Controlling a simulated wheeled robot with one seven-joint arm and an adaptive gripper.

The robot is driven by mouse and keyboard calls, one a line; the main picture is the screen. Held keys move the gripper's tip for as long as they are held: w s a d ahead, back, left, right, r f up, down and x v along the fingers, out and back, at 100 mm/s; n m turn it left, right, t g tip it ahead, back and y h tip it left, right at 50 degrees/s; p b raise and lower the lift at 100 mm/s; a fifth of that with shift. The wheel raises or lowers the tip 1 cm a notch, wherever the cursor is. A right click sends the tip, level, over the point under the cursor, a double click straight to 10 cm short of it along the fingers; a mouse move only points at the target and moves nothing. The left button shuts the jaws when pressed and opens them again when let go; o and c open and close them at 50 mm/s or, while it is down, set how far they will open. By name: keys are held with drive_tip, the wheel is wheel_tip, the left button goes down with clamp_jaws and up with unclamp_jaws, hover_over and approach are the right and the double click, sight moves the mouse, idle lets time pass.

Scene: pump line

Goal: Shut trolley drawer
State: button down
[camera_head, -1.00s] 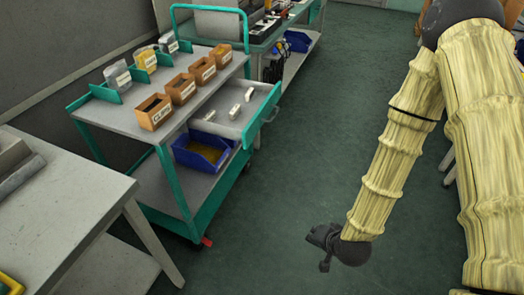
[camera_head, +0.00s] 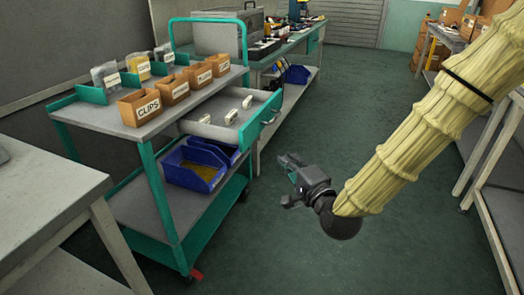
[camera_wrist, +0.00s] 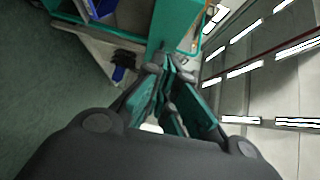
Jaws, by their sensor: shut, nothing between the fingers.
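The trolley (camera_head: 160,150) is grey with teal-green legs and stands left of centre in the head view. Its drawer (camera_head: 236,122) is pulled out to the right, with a green front and handle (camera_head: 268,116). Several small white pieces (camera_head: 231,117) lie in the drawer. My gripper (camera_head: 288,168) is to the right of and below the drawer front in the picture, apart from it. Its fingers are shut on nothing; they also show in the wrist view (camera_wrist: 170,95), with green parts of what looks like the trolley beyond them.
Brown boxes (camera_head: 140,107), one labelled CLIPS, stand on the trolley top. Blue bins (camera_head: 194,168) sit on its lower shelf. A grey table (camera_head: 45,205) is at left and a workbench (camera_head: 285,42) behind. The floor (camera_head: 300,245) right of the trolley is clear.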

drive_tip(key=shift+s+a+r+b+x, duration=0.2)
drive_tip(key=shift+a+b+x, duration=0.3)
drive_tip(key=shift+x, duration=1.65)
drive_tip(key=shift+s+a+r+b+x, duration=0.1)
drive_tip(key=shift+s+a+b+x, duration=0.3)
drive_tip(key=shift+x, duration=1.75)
drive_tip(key=shift+s+a+r+b+x, duration=0.1)
drive_tip(key=shift+a+b+x, duration=0.5)
drive_tip(key=shift+x, duration=1.55)
drive_tip(key=shift+d, duration=0.1)
